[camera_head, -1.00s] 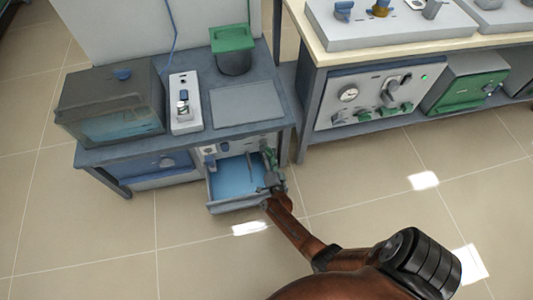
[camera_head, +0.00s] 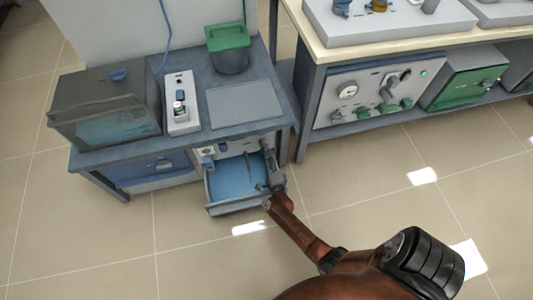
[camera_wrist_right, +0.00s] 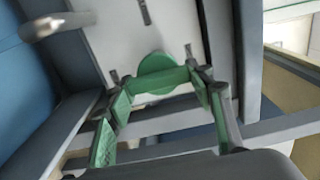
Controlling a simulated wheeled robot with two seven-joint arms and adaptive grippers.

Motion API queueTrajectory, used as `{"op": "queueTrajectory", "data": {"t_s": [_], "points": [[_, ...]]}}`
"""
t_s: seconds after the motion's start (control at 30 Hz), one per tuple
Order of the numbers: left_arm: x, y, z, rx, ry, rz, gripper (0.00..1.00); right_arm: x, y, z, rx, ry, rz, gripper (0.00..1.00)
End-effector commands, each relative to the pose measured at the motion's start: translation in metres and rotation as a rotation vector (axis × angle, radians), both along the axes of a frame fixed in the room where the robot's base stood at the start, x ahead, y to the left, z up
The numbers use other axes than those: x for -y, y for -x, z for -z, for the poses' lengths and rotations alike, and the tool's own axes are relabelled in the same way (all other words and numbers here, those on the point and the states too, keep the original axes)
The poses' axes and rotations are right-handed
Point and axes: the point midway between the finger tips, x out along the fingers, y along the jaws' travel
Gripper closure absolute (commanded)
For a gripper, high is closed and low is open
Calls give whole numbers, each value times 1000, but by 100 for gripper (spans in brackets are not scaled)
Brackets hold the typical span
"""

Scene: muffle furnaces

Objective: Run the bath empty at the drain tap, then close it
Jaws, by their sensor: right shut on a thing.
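My right gripper (camera_head: 272,178) is at the right end of the low front panel under the left bench. In the right wrist view, its fingers (camera_wrist_right: 160,88) are shut on a green tap handle (camera_wrist_right: 157,66) with a round green disc. In the head view, the gripper and arm mostly hide this tap. The bath seems to be the dark, see-through tank (camera_head: 105,110) on the bench's left, with bluish liquid showing low in its front; its exact level is unclear. My left gripper is out of view.
An open tray with a blue inside (camera_head: 232,208) sticks out below the panel, beside my gripper. A green-lidded pot (camera_head: 230,60) and a small white device (camera_head: 181,105) stand on the bench. Another bench (camera_head: 370,60) is at right. The floor in front is clear.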

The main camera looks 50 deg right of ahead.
Motion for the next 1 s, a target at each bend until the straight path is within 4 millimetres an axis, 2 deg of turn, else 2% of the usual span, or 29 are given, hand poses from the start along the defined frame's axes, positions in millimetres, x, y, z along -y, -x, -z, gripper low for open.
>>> {"op": "queueTrajectory", "data": {"t_s": [0.37, 0.4, 0.6, 0.67, 1.0], "points": [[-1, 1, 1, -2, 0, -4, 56, 0, 1, 1, 2, -8, 1, 76], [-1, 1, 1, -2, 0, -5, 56, 0, 1, 1, 2, -8, 1, 51], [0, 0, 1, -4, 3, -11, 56, 0, 0, 1, 2, -7, 1, 37], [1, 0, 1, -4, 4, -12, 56, 0, 0, 1, 3, -6, 1, 33], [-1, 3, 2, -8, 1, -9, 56, -3, 5, 1, 1, -6, 0, 33]]}}
